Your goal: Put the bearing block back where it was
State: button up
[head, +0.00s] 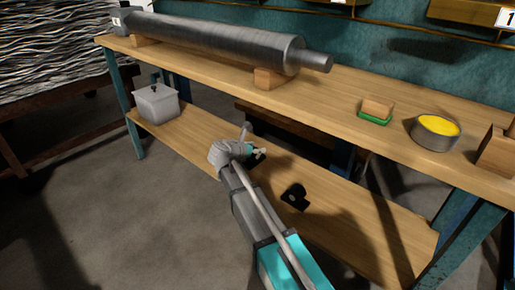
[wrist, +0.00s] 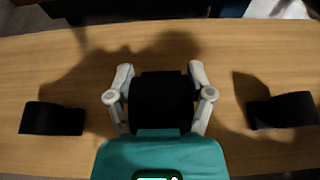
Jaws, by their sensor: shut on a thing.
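The bearing block, a black block (wrist: 162,100), sits between the fingers of my gripper (wrist: 161,94) in the wrist view. My gripper is shut on it, above the wooden lower shelf (head: 372,235). In the head view my gripper (head: 256,154) is over the middle of that shelf, and the held block is small and partly hidden by my arm. Two other black blocks lie on the wood in the wrist view, one at the left (wrist: 53,118) and one at the right (wrist: 283,110). In the head view a black block with a round opening (head: 295,196) lies on the shelf.
A long grey roll (head: 215,41) lies on wooden supports on the bench top (head: 340,100) above. A grey lidded box (head: 157,103) stands at the shelf's left end. A sponge-like block (head: 376,111) and a yellow-filled tin (head: 436,131) stand on the bench. The shelf's right end is clear.

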aim_at(256, 160)
jog(key=shift+f, duration=0.15)
notch_tip(256, 160, down, 6)
jog(key=b, duration=0.6)
jog(key=shift+f+b, duration=0.2)
jog(key=shift+b, duration=0.2)
jog(key=o, duration=1.3)
jog(key=shift+r, duration=0.15)
